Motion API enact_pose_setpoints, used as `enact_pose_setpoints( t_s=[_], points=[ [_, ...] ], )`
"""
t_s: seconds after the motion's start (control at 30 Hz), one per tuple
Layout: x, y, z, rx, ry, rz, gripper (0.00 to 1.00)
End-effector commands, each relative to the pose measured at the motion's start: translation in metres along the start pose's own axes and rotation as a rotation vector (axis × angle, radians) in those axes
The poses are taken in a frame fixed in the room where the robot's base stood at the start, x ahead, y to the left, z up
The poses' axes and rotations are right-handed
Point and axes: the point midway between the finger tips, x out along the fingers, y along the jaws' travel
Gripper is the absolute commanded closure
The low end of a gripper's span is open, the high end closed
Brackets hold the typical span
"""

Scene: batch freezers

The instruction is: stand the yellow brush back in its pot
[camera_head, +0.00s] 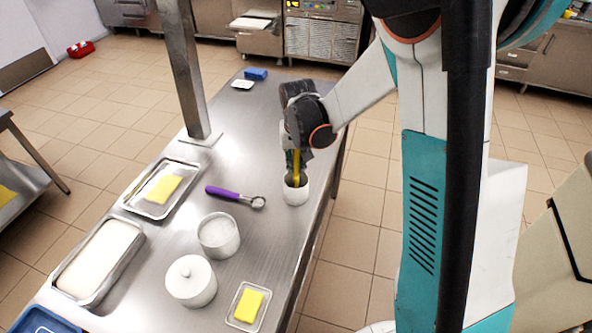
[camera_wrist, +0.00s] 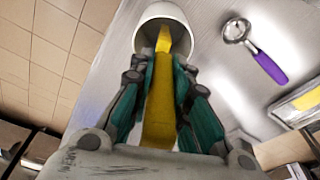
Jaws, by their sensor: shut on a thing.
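The yellow brush (camera_head: 295,168) is held in my gripper (camera_head: 297,160), which points down over the white pot (camera_head: 295,194). In the head view the brush's lower end meets the pot's mouth. In the wrist view my gripper (camera_wrist: 163,95) is shut on the yellow brush (camera_wrist: 158,115), its two fingers on either side. The brush's far end reaches into the mouth of the white pot (camera_wrist: 146,14). Whether it touches the pot's bottom is hidden. The pot stands upright on the steel table near its right edge.
A purple-handled scoop (camera_head: 228,195) lies left of the pot. A white open container (camera_head: 219,238) and a lidded white jar (camera_head: 191,283) stand nearer. Metal trays (camera_head: 127,201) line the left side. A steel post (camera_head: 187,80) rises from the table. A blue block (camera_head: 256,74) lies at the far end.

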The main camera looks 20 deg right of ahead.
Motion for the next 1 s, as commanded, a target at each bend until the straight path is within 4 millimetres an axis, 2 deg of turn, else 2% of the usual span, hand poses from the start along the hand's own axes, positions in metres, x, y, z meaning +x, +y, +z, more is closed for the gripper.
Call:
enact_pose_setpoints(
  t_s=[0.1, 0.2, 0.6, 0.63, 0.7, 1.0],
  points=[
    [0.02, 0.0, 0.003, 0.0, 0.0, 0.0, 1.0],
    [0.031, 0.0, 0.004, 0.0, 0.0, 0.0, 1.0],
    [0.036, 0.0, 0.006, 0.0, 0.0, 0.0, 1.0],
    [0.035, 0.0, 0.005, 0.0, 0.0, 0.0, 0.77],
    [0.034, 0.0, 0.005, 0.0, 0.0, 0.0, 0.63],
    [0.034, 0.0, 0.005, 0.0, 0.0, 0.0, 0.63]
  ],
)
